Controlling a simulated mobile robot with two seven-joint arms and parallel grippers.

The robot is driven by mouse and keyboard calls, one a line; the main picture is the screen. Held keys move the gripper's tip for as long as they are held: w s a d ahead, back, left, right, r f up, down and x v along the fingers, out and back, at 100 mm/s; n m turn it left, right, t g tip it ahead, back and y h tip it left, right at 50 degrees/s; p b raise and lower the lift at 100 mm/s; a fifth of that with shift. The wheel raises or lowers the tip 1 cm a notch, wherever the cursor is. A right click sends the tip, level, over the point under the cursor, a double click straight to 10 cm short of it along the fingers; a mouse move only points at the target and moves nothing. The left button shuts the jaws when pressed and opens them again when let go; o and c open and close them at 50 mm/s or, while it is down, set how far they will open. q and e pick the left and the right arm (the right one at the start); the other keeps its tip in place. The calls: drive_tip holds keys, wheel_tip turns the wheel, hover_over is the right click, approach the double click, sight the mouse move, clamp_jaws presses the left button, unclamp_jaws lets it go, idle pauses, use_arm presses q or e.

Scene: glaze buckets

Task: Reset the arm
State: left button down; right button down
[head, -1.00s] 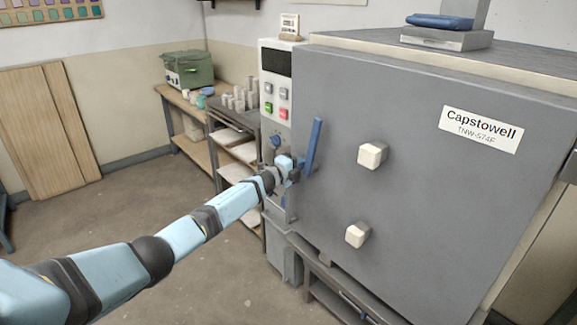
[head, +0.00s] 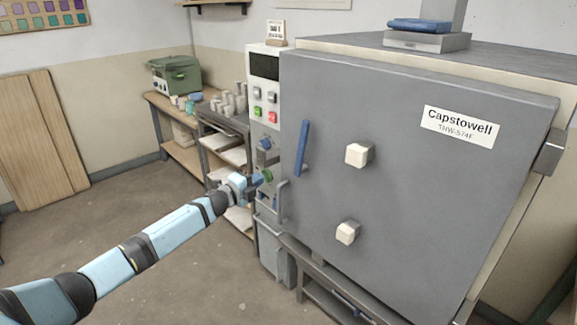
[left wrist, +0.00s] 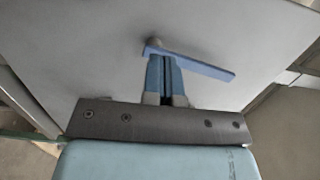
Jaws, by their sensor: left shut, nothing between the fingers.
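My left gripper (head: 262,178) is near the front left edge of the grey kiln (head: 420,190), beside its control panel (head: 264,95). In the left wrist view my left gripper (left wrist: 165,78) shows its two blue fingers side by side, shut and empty. The kiln's blue door handle (head: 302,148) stands nearly upright in the head view. The handle also shows in the left wrist view (left wrist: 200,64), just beyond the fingertips. I cannot tell whether they touch it there, but in the head view they are apart. My right gripper is not in view.
The kiln door carries two pale knobs (head: 358,155) and a Capstowell label. The floor at left is clear; wooden boards (head: 45,140) lean on the wall.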

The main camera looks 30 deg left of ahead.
use_arm(q)
drive_tip(key=s+d+f+n+g+p, duration=0.1)
drive_tip(key=s+d+f+n+p, duration=0.25)
drive_tip(key=s+d+f, duration=0.45)
drive_tip(key=s+d+f+n+g+p, duration=0.2)
drive_tip(key=s+d+f+n, duration=0.3)
drive_tip(key=s+d, duration=0.55)
drive_tip(key=s+d+n+g+p, duration=0.1)
drive_tip(key=s+d+n, duration=0.3)
drive_tip(key=s, duration=0.8)
drive_tip(key=s+d+n+g+y+p, duration=0.1)
drive_tip(key=s+d+n, duration=0.4)
drive_tip(key=s, duration=0.8)
drive_tip(key=shift+s+f+g+p, duration=0.3)
drive_tip(key=shift+g+p, duration=0.4)
drive_tip(key=shift+p, duration=0.35)
drive_tip(key=shift+w, duration=0.1)
